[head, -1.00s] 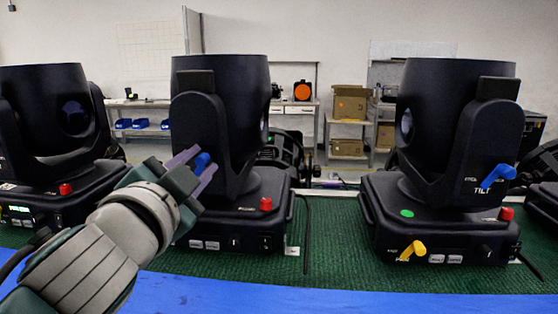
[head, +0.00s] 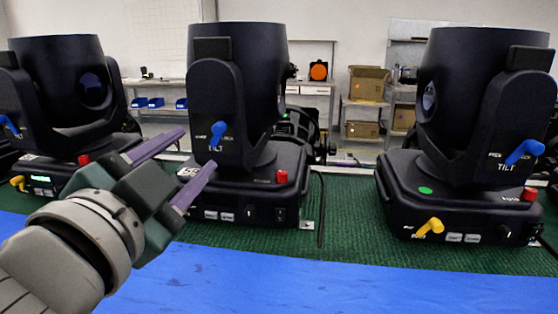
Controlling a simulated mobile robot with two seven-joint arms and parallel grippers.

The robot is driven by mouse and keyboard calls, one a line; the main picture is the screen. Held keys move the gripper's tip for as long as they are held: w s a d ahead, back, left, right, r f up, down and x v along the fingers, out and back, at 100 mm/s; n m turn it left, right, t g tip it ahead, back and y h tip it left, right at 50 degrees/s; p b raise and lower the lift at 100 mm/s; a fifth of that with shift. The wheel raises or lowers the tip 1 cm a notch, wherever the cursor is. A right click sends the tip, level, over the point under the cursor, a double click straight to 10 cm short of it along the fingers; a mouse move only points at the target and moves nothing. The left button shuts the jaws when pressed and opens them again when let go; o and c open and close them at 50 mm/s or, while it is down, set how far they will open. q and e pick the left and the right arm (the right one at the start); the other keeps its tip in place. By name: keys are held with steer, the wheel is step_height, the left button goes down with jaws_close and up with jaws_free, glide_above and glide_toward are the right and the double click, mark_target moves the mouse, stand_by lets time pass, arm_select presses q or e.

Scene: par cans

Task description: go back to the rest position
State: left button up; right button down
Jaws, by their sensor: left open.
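My left gripper (head: 182,168) is open and empty, in front of and to the left of the middle moving-head lamp (head: 236,95). Its two purple fingers point up and to the right. The blue tilt lever (head: 217,135) on that lamp is in full view, beyond the fingertips and apart from them. A left lamp (head: 62,90) and a right lamp (head: 475,110) stand on either side. The right lamp has a blue tilt lever (head: 524,151) and a yellow lever (head: 430,227). My right gripper is not in view.
The lamps stand in a row on a green mat (head: 345,225). A blue surface (head: 280,280) in front of them is clear. Red knobs, such as one on the middle lamp (head: 281,177), stick up from the bases. Shelves with cardboard boxes (head: 368,83) stand far behind.

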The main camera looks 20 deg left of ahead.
arm_select(q)
steer(key=shift+v, duration=0.75)
steer(key=s+a+f+n+g+p, duration=0.1)
steer(key=s+a+f+n+g, duration=0.1)
steer(key=s+f+n+g, duration=0.4)
steer(key=s+d+f+m+g+h+p, duration=0.1)
steer(key=s+d+f+g+h, duration=0.1)
steer(key=s+d+f+g, duration=0.3)
steer(key=s+d+f+g+h, duration=0.2)
steer(key=s+g+h, duration=0.1)
steer(key=s, duration=0.4)
step_height(320, 180, up, 38)
steer(key=p, duration=3.8)
steer(key=shift+a, duration=0.25)
